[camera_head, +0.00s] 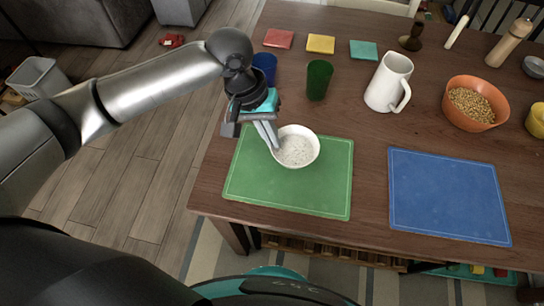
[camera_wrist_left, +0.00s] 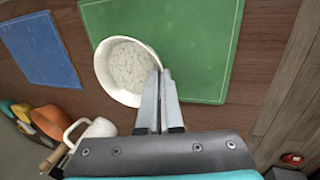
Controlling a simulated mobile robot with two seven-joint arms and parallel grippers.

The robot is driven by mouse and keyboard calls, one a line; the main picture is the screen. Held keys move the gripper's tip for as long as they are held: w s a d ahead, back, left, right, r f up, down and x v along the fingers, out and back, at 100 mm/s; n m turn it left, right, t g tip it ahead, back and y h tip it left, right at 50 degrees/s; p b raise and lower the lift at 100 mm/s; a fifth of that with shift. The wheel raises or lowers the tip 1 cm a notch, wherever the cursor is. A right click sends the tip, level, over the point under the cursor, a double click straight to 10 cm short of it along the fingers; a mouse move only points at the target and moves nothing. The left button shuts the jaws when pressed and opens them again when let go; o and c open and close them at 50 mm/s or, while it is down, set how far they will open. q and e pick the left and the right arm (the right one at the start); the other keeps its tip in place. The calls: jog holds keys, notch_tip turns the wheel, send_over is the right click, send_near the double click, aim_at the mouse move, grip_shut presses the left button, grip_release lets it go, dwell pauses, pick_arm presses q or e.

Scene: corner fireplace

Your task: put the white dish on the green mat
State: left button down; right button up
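The white dish (camera_head: 307,161), a round bowl with pale grainy contents, is over the far part of the green mat (camera_head: 250,180), overlapping its far edge in both views. My left gripper (camera_head: 275,147) reaches down to the dish's left rim. In the left wrist view its two fingers (camera_wrist_left: 160,80) are close together with the rim of the dish (camera_wrist_left: 118,98) between them. The dish looks about level; I cannot tell whether its base touches the mat (camera_wrist_left: 200,50). My right gripper is not in view.
A blue mat (camera_head: 450,195) lies to the right. Behind are a blue cup (camera_head: 265,63), a green cup (camera_head: 318,80), a white jug (camera_head: 385,82) and an orange bowl (camera_head: 470,118) of grainy food. Three coloured squares, one yellow (camera_head: 321,44), lie at the back. The green mat's front is clear.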

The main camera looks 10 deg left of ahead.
pick_arm(q)
notch_tip(320, 180, down, 2)
jog(key=shift+f, duration=0.1)
notch_tip(320, 180, down, 5)
jog(key=shift+r+b, duration=0.1)
jog(key=shift+b, duration=1.05)
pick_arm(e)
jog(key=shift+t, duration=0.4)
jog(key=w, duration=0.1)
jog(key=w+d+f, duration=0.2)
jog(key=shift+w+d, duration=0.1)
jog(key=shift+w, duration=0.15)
pick_arm(q)
jog(key=c, duration=1.5)
grip_release()
jog(key=o, duration=0.4)
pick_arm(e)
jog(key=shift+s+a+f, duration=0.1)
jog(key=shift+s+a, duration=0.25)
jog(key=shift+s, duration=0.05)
